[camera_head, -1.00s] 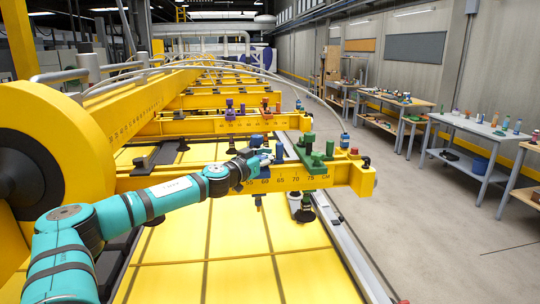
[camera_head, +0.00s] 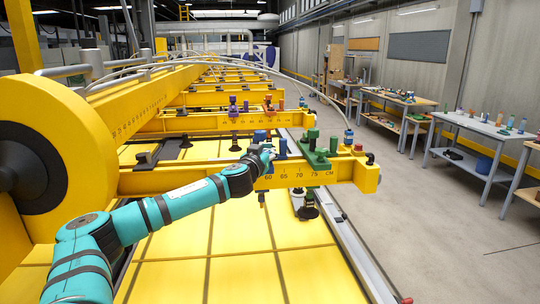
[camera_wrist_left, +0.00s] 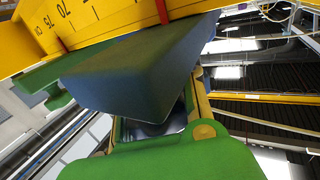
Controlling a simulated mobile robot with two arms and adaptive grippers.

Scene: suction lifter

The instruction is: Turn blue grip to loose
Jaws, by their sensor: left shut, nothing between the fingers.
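A blue upright grip (camera_head: 282,147) stands on the near yellow beam, left of a green clamp (camera_head: 318,154). Another blue knob (camera_head: 260,136) stands just to its left. My left gripper (camera_head: 270,154) is shut and empty, close beside the blue grip on its left; whether it touches cannot be made out. In the left wrist view a large dark blue wedge-shaped part (camera_wrist_left: 135,75) fills the middle, below the scaled beam (camera_wrist_left: 70,22). Green surfaces lie in front of it and to its left. My right gripper is out of view.
The yellow beam (camera_head: 345,168) carries a scale and a blue knob (camera_head: 348,138) near its end. A black suction cup (camera_head: 307,210) hangs below the green clamp. Yellow sheet (camera_head: 215,262) lies beneath. Workbenches (camera_head: 470,128) stand along the right wall, with clear floor before them.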

